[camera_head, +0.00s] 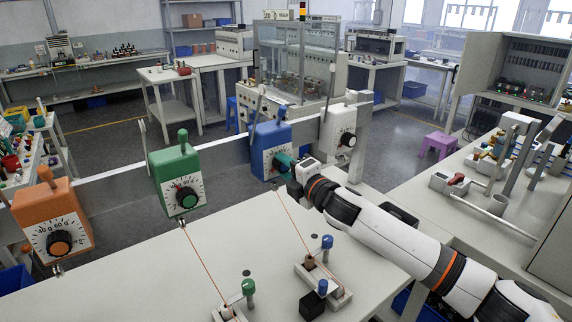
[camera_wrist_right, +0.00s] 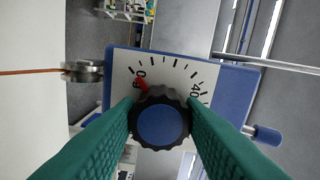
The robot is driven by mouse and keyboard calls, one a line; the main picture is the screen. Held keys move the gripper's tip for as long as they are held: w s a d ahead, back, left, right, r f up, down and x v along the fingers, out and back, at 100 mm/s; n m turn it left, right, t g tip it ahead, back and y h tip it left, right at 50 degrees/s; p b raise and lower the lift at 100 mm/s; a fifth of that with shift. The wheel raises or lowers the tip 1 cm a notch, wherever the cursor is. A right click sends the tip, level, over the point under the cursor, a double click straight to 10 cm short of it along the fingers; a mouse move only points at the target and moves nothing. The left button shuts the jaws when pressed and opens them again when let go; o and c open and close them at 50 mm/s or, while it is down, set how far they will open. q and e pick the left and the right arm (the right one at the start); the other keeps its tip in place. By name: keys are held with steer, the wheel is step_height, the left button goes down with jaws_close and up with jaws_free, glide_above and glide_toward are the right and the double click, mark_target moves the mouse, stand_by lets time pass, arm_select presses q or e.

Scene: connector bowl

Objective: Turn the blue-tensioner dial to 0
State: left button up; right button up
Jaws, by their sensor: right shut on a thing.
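The blue tensioner (camera_head: 268,142) hangs on the grey rail, with a white scale face and a dial. In the right wrist view the blue tensioner (camera_wrist_right: 232,82) fills the middle, and its black dial knob (camera_wrist_right: 160,122) with a blue cap sits low on the white scale (camera_wrist_right: 172,70). A red pointer mark (camera_wrist_right: 141,84) shows at the knob's upper left, beside a number that I cannot read surely; 40 is at the right. My right gripper (camera_head: 287,165) is shut on the knob, one green finger on each side. My left gripper is not in view.
Orange (camera_head: 45,212), green (camera_head: 172,170) and white (camera_head: 338,128) tensioners hang on the same rail (camera_head: 113,183). Orange cords run down to posts on the white table (camera_head: 140,285). A side bench with parts stands at the right.

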steer(key=shift+f+n, duration=0.2)
steer(key=shift+n, duration=0.1)
stand_by(0.4)
steer(key=o, duration=1)
steer(key=shift+r, duration=0.1)
steer(key=b+v, duration=0.2)
steer(key=v, duration=1)
